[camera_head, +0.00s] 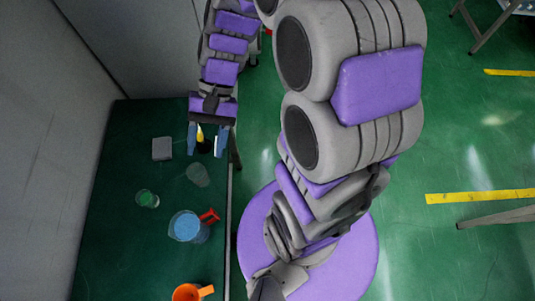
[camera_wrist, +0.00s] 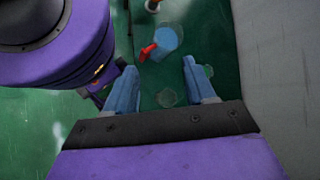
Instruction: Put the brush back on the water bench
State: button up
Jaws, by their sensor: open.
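My gripper (camera_head: 207,140) is open over the far part of the dark green bench (camera_head: 110,225). Its two blue fingers are apart, and the wrist view shows it too (camera_wrist: 162,85). A small yellow piece (camera_head: 200,132) with a dark part beside it shows between the fingers in the head view. It may be the brush, but it is too small to tell, and I cannot tell whether it touches the bench. The wrist view shows no brush between the fingers.
A blue-filled jug (camera_head: 186,226) with a red handle, an orange mug (camera_head: 187,292), a green-tinted cup (camera_head: 147,198), a clear glass (camera_head: 198,175) and a grey block (camera_head: 162,149) stand on the bench. A grey wall (camera_head: 40,150) borders its left side.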

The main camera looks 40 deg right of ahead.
jog(key=s+d+r+n+t+h, duration=0.3)
jog(key=s+d+h, duration=0.4)
jog(key=s, duration=0.5)
jog(key=shift+d+r+n, duration=0.3)
jog(key=shift+d+n, duration=0.15)
jog(key=shift+n, duration=0.35)
jog(key=shift+c, duration=0.5)
jog(key=shift+c, duration=0.7)
jog(key=shift+a, duration=0.2)
